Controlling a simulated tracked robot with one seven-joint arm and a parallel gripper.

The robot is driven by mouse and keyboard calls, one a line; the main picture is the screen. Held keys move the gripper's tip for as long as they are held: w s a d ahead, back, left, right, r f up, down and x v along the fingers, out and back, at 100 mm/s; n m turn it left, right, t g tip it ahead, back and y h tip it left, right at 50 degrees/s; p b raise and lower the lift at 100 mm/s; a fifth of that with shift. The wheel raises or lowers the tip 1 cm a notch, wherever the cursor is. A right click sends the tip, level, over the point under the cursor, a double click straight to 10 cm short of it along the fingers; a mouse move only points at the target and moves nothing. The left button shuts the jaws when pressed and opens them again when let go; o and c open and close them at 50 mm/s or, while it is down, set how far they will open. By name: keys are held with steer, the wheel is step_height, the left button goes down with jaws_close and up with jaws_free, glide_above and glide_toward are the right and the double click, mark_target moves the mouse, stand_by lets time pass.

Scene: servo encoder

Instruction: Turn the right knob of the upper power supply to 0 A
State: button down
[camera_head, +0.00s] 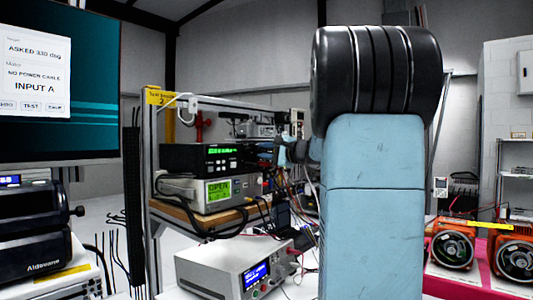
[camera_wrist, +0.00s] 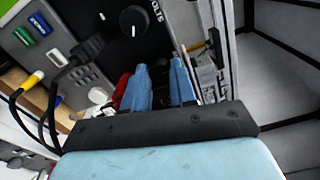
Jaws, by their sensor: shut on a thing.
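The upper power supply (camera_head: 190,159) is a black box with a green lit display, on top of a grey unit on the shelf. In the wrist view its black front panel (camera_wrist: 108,32) shows a black knob (camera_wrist: 134,20) with a white line, beside lettering that seems to read VOLTS. My gripper (camera_head: 280,151) is at the right end of this supply's front. In the wrist view my gripper's two blue fingers (camera_wrist: 160,66) are pressed to the panel beyond that knob, shut on what appears to be the right knob. The held knob is hidden between the fingers, so its pointer and setting cannot be read.
A grey unit with a green screen (camera_head: 218,190) sits directly below. Cables hang in front of the shelf, and a black plug (camera_wrist: 88,52) sticks out near my fingers. A bench supply (camera_head: 222,270) stands lower down. A monitor (camera_head: 60,85) is at left.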

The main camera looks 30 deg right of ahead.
steer(key=shift+f, duration=0.3)
steer(key=c, duration=0.9)
jaws_free()
steer(key=shift+r, duration=0.1)
